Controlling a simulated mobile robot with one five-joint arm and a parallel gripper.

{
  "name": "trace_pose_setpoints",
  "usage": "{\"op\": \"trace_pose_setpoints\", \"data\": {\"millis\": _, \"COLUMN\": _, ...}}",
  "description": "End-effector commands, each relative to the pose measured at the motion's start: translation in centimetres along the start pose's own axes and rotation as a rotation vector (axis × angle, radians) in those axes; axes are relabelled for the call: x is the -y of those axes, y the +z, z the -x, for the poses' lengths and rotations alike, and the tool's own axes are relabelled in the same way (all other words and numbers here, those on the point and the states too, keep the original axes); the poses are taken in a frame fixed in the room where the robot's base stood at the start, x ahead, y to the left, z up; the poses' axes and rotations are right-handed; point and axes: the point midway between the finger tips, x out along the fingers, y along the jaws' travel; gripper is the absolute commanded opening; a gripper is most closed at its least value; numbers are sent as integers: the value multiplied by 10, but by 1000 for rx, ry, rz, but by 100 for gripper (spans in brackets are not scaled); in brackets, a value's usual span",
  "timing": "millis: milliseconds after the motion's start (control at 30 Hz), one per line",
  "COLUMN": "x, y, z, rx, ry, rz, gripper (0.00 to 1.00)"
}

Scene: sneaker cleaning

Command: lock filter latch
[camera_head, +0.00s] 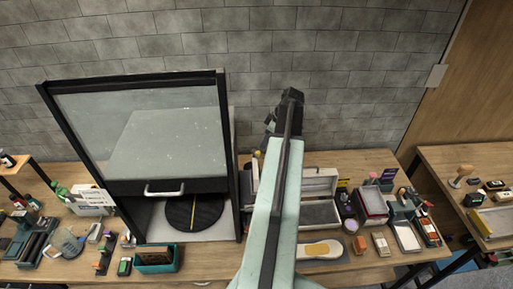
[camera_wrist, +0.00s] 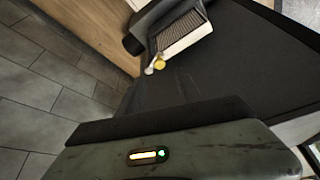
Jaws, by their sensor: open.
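A pleated grey filter (camera_wrist: 180,32) in a pale frame sits at a dark housing in the upper part of the wrist view. A small yellow knob (camera_wrist: 160,64), which looks like the latch, is at its lower left corner. A small whitish knob (camera_wrist: 149,71) is beside it. I cannot tell whether the latch is locked. My gripper (camera_head: 291,97) is raised in front of the brick wall, right of the glass-fronted cabinet (camera_head: 229,150), in the head view. It is open and appears empty, apart from the knob. My arm hides part of the bench behind it.
A dark flat surface (camera_wrist: 235,60) fills the right of the wrist view. In the head view, a grey open box (camera_head: 318,213) and several small items crowd the wooden bench right of my arm. A teal tray (camera_head: 173,259) stands before the cabinet. The wall area above the bench is clear.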

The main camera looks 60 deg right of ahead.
Motion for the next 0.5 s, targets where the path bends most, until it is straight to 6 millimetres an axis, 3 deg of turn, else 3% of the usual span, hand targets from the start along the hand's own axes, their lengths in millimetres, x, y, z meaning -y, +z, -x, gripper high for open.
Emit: {"op": "trace_pose_setpoints", "data": {"millis": 500, "x": -1, "y": 4, "z": -77, "rx": 0, "ry": 0, "rz": -1, "gripper": 42}}
